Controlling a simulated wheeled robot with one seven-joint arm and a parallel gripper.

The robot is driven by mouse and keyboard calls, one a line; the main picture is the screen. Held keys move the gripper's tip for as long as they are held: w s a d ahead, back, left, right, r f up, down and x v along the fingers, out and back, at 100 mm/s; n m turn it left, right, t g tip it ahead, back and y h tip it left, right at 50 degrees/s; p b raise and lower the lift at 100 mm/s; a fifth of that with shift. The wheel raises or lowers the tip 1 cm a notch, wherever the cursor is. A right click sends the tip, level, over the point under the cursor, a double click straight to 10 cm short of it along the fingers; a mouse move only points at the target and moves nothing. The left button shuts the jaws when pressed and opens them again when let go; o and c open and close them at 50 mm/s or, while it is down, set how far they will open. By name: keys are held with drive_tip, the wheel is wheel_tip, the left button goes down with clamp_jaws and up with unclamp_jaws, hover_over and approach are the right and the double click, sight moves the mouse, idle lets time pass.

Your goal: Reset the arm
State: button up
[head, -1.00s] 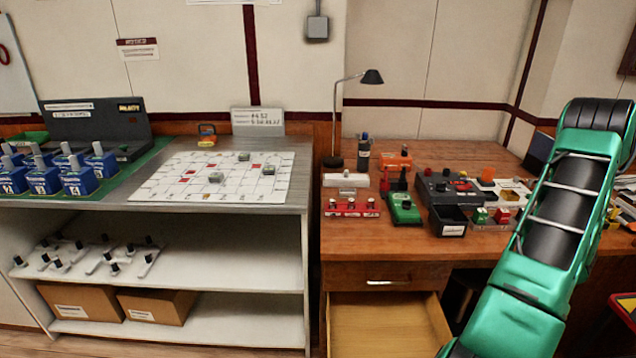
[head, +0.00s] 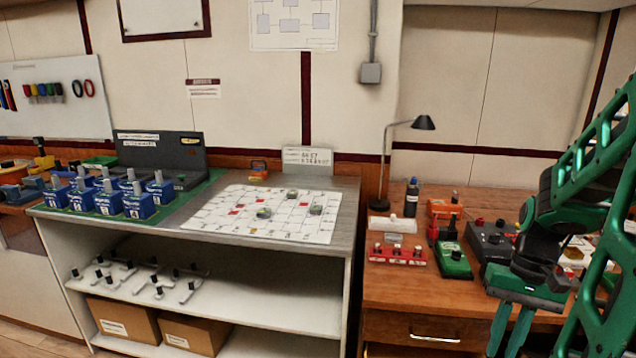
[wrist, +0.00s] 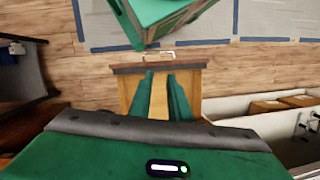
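My green arm (head: 590,150) is bent at the right side of the head view. My gripper (head: 510,335) hangs from it in front of the wooden desk (head: 395,285), with its fingers pointing down. In the wrist view my gripper (wrist: 160,85) has its two teal fingers apart with nothing held between them. A pulled-out wooden drawer (wrist: 158,108) lies below and between the fingers in that view. The fingertips are partly cut off at the bottom of the head view.
The desk holds a red switch strip (head: 398,256), a green device (head: 454,262) and a lamp (head: 424,123). Left of it, a shelf unit (head: 350,205) carries a gridded board (head: 285,232) and several blue breakers (head: 138,205). Wood floor (wrist: 35,25) shows in the wrist view.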

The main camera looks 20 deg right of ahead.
drive_tip(key=s+a+r+t+h, duration=0.1)
drive_tip(key=s+a+r+h, duration=0.1)
drive_tip(key=s+a+r, duration=0.2)
drive_tip(key=shift+a+r+n+t, duration=0.3)
drive_tip(key=shift+a+r+n, duration=0.1)
drive_tip(key=shift+a+r, duration=0.45)
drive_tip(key=shift+w+f, duration=0.2)
drive_tip(key=shift+w, duration=0.35)
